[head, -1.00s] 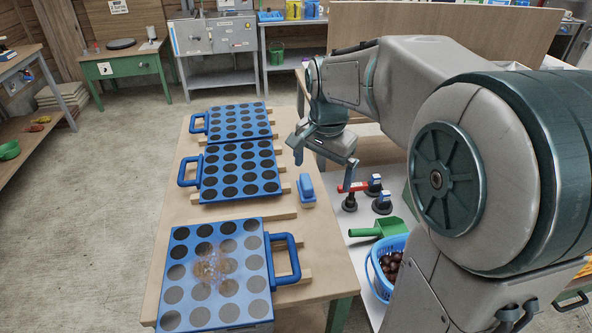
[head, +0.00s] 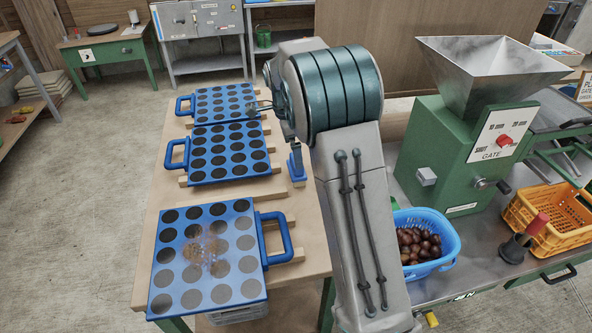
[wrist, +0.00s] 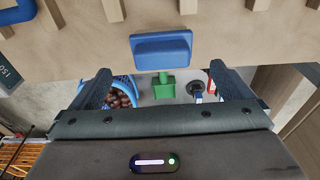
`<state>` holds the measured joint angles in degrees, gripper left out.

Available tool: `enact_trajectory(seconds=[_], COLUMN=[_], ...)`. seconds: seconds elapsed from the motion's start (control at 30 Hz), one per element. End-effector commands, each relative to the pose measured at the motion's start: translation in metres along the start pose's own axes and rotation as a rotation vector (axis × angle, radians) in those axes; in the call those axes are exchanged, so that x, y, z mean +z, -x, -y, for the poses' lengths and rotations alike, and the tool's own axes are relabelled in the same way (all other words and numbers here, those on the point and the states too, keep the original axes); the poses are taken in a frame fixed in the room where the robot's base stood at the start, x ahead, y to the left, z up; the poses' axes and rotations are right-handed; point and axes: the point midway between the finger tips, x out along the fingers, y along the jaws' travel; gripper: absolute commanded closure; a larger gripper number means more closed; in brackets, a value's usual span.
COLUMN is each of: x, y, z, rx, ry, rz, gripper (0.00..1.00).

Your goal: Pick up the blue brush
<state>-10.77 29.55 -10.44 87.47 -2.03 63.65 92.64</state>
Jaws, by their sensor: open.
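The blue brush (head: 297,168) lies on the wooden table's right side, beside the middle perforated tray; my arm partly covers it in the head view. In the wrist view the brush (wrist: 161,48) shows whole, with a long blue block shape. My gripper (wrist: 160,76) is open and empty, its two dark fingers spread wide. The brush lies ahead of the fingertips, between their lines and roughly centred, and is not touched. My arm hides most of the gripper in the head view.
Three blue trays with round holes (head: 160,270) stand on the wooden table. To the right are a blue basket of chestnuts (head: 448,262), a green hopper machine (head: 440,150) and an orange crate (head: 548,240).

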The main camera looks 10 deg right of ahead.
Motion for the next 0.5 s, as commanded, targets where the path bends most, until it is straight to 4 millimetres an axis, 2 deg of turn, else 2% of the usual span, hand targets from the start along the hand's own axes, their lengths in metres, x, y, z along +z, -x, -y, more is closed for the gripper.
enact_trajectory(seconds=[0.1, 0.27, 0.5], x=[0.0, 0.0, -0.001], y=[-0.015, -0.025, -0.059], z=[0.0, 0.0, 0.002], rx=[0.001, 0.001, 0.003], ry=[0.0, 0.001, 0.001], rz=[0.0, 0.0, 0.001], gripper=[0.0, 0.0, 0.0])
